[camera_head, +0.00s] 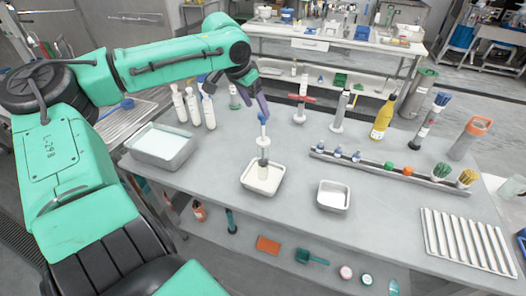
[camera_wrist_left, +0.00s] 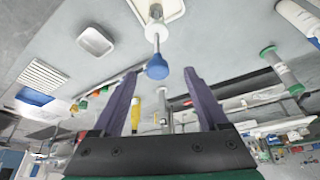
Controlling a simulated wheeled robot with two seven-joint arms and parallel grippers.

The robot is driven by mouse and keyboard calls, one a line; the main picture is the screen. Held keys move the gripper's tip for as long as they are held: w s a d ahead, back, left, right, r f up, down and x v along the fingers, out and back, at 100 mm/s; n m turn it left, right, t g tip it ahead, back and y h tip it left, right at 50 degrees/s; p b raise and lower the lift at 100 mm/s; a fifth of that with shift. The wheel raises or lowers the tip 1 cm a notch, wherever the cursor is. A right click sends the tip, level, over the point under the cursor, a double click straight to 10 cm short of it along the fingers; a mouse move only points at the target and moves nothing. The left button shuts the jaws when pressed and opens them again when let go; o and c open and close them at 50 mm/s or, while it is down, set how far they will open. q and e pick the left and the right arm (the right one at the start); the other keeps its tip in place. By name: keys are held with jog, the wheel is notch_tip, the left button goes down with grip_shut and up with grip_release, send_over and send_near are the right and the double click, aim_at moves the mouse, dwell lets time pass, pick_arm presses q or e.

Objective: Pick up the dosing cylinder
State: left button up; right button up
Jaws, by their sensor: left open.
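The dosing cylinder, as I take it, stands upright in a cream-filled tray (camera_head: 250,184). It has a blue ball knob (camera_head: 263,117), a thin pale rod and a darker lower body (camera_head: 263,163). In the left wrist view its blue knob (camera_wrist_left: 157,68) shows at the fingertips, with the white rod and collar beyond. My left gripper (camera_head: 261,108), with purple fingers, is open and right at the knob. In the left wrist view the knob lies between the spread fingertips of this gripper (camera_wrist_left: 160,73), and no grip on it shows. My right gripper is not in view.
A large grey tray (camera_head: 163,161) stands at left, with white bottles (camera_head: 194,106) behind. A small white dish (camera_head: 333,196) is to the right. A grey rack (camera_head: 392,171), a yellow bottle (camera_head: 383,118) and a ribbed panel (camera_head: 466,241) stand farther right. Front table room is clear.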

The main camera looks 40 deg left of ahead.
pick_arm(q)
jog(key=p+x, duration=0.2)
jog(key=x, duration=0.7)
jog(key=shift+d+f, duration=0.1)
jog(key=shift+d, duration=0.05)
jog(key=shift+w+f, duration=0.2)
jog(key=shift+s+r, duration=0.1)
grip_shut()
dwell(0.7)
